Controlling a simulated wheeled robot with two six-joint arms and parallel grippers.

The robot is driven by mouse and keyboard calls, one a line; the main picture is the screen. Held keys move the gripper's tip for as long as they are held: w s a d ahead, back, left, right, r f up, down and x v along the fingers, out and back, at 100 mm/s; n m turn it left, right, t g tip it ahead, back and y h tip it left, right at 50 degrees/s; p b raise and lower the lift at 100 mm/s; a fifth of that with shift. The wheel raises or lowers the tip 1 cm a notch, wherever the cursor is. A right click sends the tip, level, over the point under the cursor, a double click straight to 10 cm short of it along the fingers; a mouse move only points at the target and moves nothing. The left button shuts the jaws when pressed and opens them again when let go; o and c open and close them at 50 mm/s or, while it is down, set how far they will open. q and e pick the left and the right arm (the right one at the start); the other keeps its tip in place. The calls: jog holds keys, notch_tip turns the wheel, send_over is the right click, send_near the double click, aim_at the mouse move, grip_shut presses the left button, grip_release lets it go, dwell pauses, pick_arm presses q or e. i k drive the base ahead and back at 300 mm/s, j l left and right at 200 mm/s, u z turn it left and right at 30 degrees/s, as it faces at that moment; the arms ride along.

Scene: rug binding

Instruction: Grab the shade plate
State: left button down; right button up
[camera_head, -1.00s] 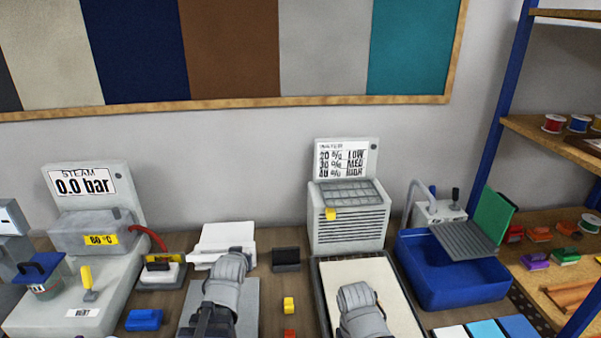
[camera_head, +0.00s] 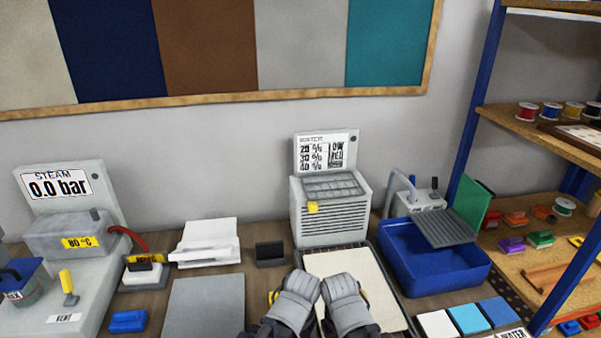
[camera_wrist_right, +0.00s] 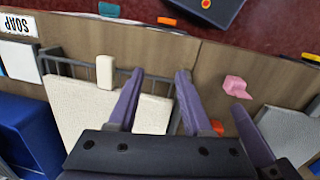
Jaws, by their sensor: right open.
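No plate in view is labelled as the shade plate. Three flat square plates lie at the lower right of the head view: white (camera_head: 437,325), light blue (camera_head: 468,318) and blue (camera_head: 498,311). My right gripper (camera_head: 346,302) is over the cream panel in the dark-framed tray (camera_head: 393,262), left of those plates. In the right wrist view it (camera_wrist_right: 157,85) is open and empty over the cream panel (camera_wrist_right: 78,100), near a small white block (camera_wrist_right: 105,71). My left gripper (camera_head: 296,298) is close beside the right one. Its jaws are hidden in the head view; one finger probably shows in the wrist view.
A blue tub (camera_head: 440,280) stands right of the tray, with a vented grey box (camera_head: 333,225) behind. A grey pad (camera_head: 205,308) lies on the left. A pink piece (camera_wrist_right: 236,86) is on the table in the wrist view. Shelves (camera_head: 545,125) stand at right.

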aim_at(269, 250)
jog(key=j+z, duration=0.4)
jog(key=k+j+z, duration=0.15)
jog(key=j+z, duration=0.25)
jog(key=k+j+z, duration=0.1)
jog(key=j+z, duration=0.25)
jog(key=l, duration=0.1)
